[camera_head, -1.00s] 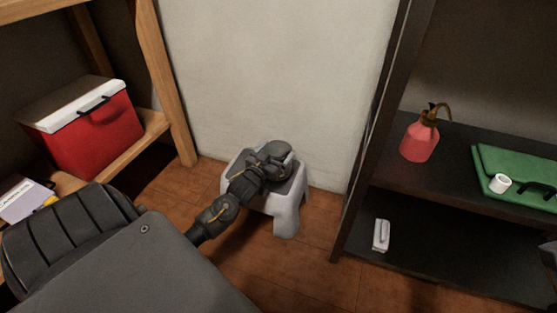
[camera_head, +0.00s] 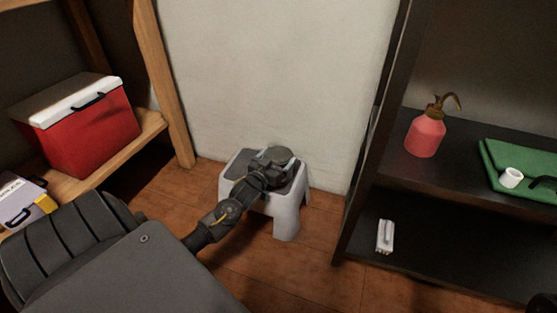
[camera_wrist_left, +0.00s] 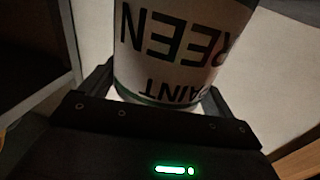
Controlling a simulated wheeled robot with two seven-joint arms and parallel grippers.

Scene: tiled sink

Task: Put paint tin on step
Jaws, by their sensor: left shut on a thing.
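The grey step (camera_head: 287,218) is a low stool standing on the floor against the pale wall. My left arm reaches over it from the lower left, and my left gripper (camera_head: 274,160) is at the right part of its top. In the left wrist view the paint tin (camera_wrist_left: 180,48) is a white cylinder with dark lettering and a green band, upside down in the picture, between the fingers of my gripper, which is shut on it. In the head view my gripper largely hides the tin, so I cannot tell whether it touches the step.
A wooden shelf at left holds a red cooler with a white lid (camera_head: 85,128). A dark shelf (camera_head: 400,190) at right carries a red spray bottle (camera_head: 425,137), a green case (camera_head: 520,165) and a white brush-like thing (camera_head: 385,236). The floor around the step is clear.

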